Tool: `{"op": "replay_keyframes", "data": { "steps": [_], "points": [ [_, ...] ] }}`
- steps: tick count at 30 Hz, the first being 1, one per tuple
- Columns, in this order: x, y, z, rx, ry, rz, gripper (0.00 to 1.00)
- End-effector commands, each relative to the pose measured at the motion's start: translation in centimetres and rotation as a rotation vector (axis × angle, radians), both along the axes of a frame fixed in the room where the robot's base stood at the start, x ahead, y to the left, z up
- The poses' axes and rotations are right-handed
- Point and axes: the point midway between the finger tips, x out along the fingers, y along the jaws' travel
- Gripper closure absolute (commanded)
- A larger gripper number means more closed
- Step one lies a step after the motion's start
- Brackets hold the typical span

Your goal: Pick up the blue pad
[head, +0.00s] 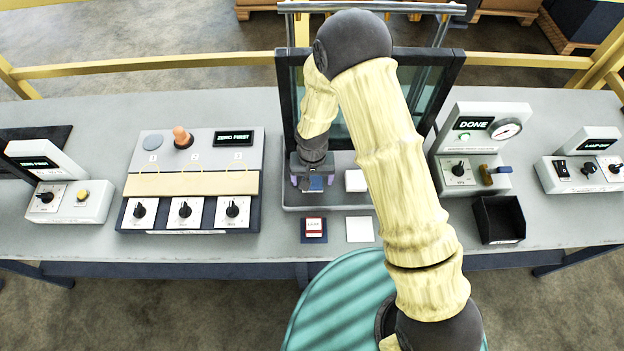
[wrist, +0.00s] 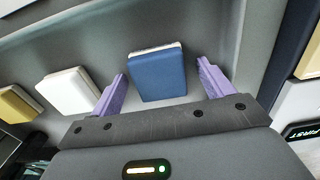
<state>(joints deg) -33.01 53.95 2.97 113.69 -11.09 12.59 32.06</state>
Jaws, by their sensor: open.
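The blue pad (wrist: 157,76) lies on a grey tray-like surface between the two purple fingers of my gripper (wrist: 164,84) in the wrist view. A gap shows on each side of the pad, so the fingers are open and not closed on it. In the head view my gripper (head: 312,181) points down at the grey base of the framed station, with a bit of the blue pad (head: 314,184) showing between the fingers. My arm hides part of this station.
A white pad (wrist: 69,91) lies beside the blue one, with a tan pad (wrist: 17,104) beyond it. In front are a red-and-white block (head: 314,226) on a dark blue square and a white square (head: 360,229). A dark frame (head: 287,100) stands close behind my gripper.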

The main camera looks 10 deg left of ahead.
Motion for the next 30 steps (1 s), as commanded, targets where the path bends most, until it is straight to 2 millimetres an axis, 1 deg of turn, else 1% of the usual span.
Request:
{"op": "replay_keyframes", "data": {
  "steps": [11,14,15,17,18,19,26,30],
  "points": [
    [0.0,-0.03,0.03,0.0,0.001,-0.001,0.2],
    [-0.01,-0.02,0.04,0.0,0.001,0.0,0.38],
    [-0.02,-0.01,0.04,0.0,0.001,0.0,0.46],
    [-0.02,-0.01,0.04,0.0,0.001,0.0,0.57],
    [-0.02,-0.01,0.04,0.0,0.001,0.0,0.65],
    [-0.02,-0.01,0.04,0.0,0.001,0.0,0.69],
    [-0.01,-0.01,0.08,0.0,0.0,0.0,0.69],
    [0.04,0.02,0.58,0.0,-0.001,0.0,0.69]
  ]
}}
